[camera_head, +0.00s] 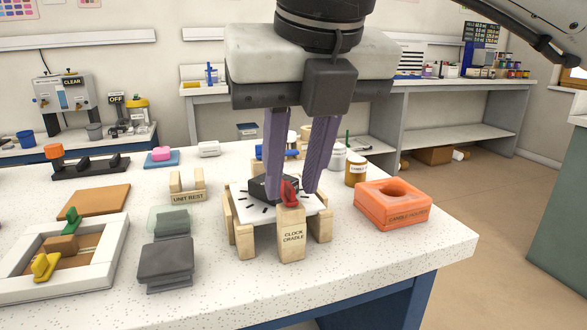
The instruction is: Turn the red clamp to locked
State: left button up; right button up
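The red clamp (289,192) stands up at the front of the clock cradle (292,240), a wooden holder with several posts. A white clock face (246,210) with black marks lies on the cradle, with a black unit (259,188) on it. My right gripper (291,190) points down over the face from above. Its two purple fingers are apart, with their tips at the black unit and either side of the red clamp. I cannot see clear contact with the clamp, and the fingers partly hide the unit. My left gripper is not in view.
An orange candle holder (392,207) stands to the right, with an amber jar (356,171) behind it. The wooden unit rest (187,190) and a stack of grey slabs (164,262) are to the left. A white frame (105,262) lies further left. The front-right counter (400,250) is clear.

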jog(key=shift+r, duration=0.1)
pick_arm(q)
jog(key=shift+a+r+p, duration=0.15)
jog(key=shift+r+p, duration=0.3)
jog(key=shift+p, duration=0.75)
pick_arm(e)
jog(key=v, duration=1)
jog(key=shift+r, duration=0.1)
